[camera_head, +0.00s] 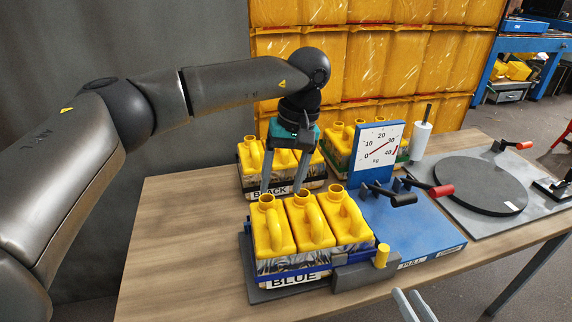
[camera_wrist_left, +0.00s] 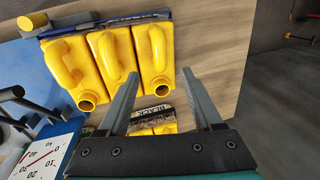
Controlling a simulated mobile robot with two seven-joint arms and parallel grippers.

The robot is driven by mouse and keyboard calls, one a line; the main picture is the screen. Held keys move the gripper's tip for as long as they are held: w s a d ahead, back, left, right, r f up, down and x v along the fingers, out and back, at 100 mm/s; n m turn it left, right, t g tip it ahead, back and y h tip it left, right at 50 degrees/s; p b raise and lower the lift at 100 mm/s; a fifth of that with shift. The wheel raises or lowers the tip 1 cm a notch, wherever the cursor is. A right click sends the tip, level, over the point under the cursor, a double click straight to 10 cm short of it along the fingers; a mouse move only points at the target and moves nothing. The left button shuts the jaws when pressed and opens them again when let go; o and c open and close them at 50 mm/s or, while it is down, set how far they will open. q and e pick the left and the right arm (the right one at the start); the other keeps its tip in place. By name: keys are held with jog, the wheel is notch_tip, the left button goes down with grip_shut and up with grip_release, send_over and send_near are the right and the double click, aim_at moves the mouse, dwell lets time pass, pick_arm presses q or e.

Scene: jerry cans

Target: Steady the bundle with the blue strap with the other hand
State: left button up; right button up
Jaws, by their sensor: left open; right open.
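The bundle with the blue strap (camera_head: 307,225) holds three yellow jerry cans and bears a BLUE label (camera_head: 294,282). It stands on a dark grey plate at the table's near side. In the left wrist view its cans (camera_wrist_left: 115,55) show at the upper left, beyond the fingers. My left gripper (camera_head: 282,190) points down, open and empty, just behind this bundle and in front of the BLACK bundle. Its fingers (camera_wrist_left: 160,75) show apart in the left wrist view; I cannot tell whether they touch anything. My right gripper (camera_head: 415,305) shows only as open fingertips at the bottom edge.
The bundle labelled BLACK (camera_head: 314,180) stands behind, partly hidden by my left gripper. Another bundle (camera_head: 343,140) stands behind the dial scale (camera_head: 378,148). A blue fixture (camera_head: 415,225) with clamp handles is to the right, then a round dark turntable (camera_head: 480,185). The table's left part is clear.

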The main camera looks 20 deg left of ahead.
aim_at(274, 217)
pick_arm(q)
jog(key=f, duration=0.3)
jog(key=a+f, duration=0.1)
jog(key=f, duration=0.3)
jog(key=s+f, duration=0.1)
jog(key=f, duration=0.3)
jog(key=shift+a, duration=0.4)
jog(key=shift+r, duration=0.1)
grip_shut()
dwell(1.1)
dwell(0.5)
dwell(0.5)
jog(key=shift+s, duration=0.1)
dwell(0.4)
dwell(0.3)
